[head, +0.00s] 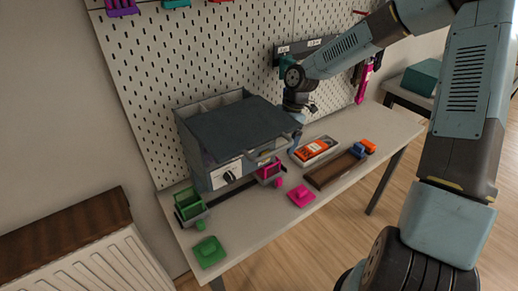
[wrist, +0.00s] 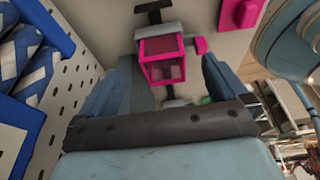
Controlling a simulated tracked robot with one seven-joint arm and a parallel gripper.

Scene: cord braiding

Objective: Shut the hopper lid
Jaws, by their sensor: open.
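The hopper is a grey box (head: 205,165) at the back left of the bench, against the pegboard. Its lid, a dark flat slab (head: 235,125), lies slanted across the top, and open compartments show behind its far edge. I cannot tell how it is hinged. My gripper (head: 296,133) is at the lid's right edge, pointing down and partly hidden. In the wrist view its fingers are spread, with a pink bin (wrist: 162,58) seen beyond the gap. Whether a finger touches the lid is unclear.
A green bin (head: 190,207) and the pink bin (head: 269,172) stand before the hopper. A green lid piece (head: 209,252) and a pink one (head: 301,195) lie on the bench. An orange device (head: 314,149) and brown tray (head: 333,171) lie right. The front right is clear.

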